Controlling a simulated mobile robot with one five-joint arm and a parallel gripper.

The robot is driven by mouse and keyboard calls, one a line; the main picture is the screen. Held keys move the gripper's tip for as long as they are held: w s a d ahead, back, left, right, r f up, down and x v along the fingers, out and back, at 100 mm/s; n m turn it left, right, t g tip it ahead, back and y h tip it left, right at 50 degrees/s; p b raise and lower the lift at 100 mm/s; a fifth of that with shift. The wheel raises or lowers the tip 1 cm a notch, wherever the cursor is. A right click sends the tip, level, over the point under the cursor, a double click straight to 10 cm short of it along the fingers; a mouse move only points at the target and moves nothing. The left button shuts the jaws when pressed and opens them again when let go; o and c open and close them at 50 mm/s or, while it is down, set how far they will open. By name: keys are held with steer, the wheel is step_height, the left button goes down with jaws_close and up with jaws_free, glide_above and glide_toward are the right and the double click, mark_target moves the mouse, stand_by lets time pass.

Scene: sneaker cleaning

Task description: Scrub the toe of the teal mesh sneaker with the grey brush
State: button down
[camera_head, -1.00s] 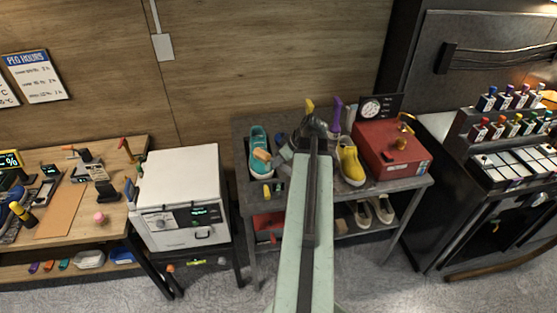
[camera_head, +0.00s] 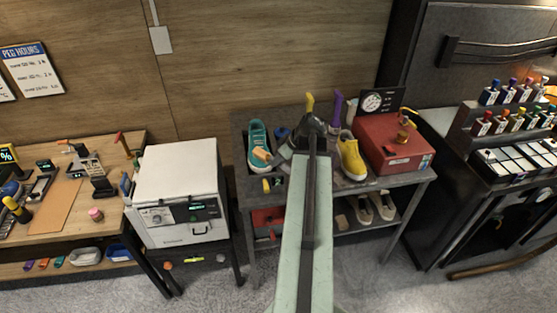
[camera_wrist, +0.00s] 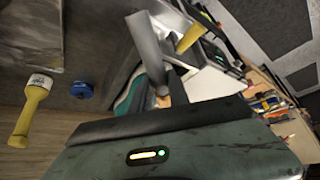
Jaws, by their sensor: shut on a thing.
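The teal mesh sneaker (camera_head: 257,134) stands on the left of the grey cart top, with its white sole edge showing. My gripper (camera_head: 277,157) is beside its near end, shut on a brush whose tan part (camera_head: 262,154) overlaps the sneaker there. In the wrist view my gripper (camera_wrist: 165,75) has the tan part (camera_wrist: 163,97) at its fingers, against the teal sneaker (camera_wrist: 131,93). The brush's grey part cannot be told from the grey fingers. Whether the bristles touch the toe is hidden.
A yellow shoe (camera_head: 351,157) and a red box (camera_head: 394,147) stand to the right on the cart. A blue round thing (camera_wrist: 82,89) and a yellow-handled brush (camera_wrist: 31,112) are near the gripper. A white machine (camera_head: 177,190) stands left of the cart.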

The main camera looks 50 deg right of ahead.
steer(key=shift+w+d+f+b, duration=0.15)
steer(key=shift+f+b, duration=0.65)
steer(key=shift+f, duration=0.05)
steer(key=shift+f, duration=0.2)
stand_by(1.3)
steer(key=r+p, duration=0.3)
steer(key=r, duration=0.1)
steer(key=s+a+r+p, duration=0.1)
steer(key=r+p, duration=0.1)
steer(key=shift+p, duration=0.3)
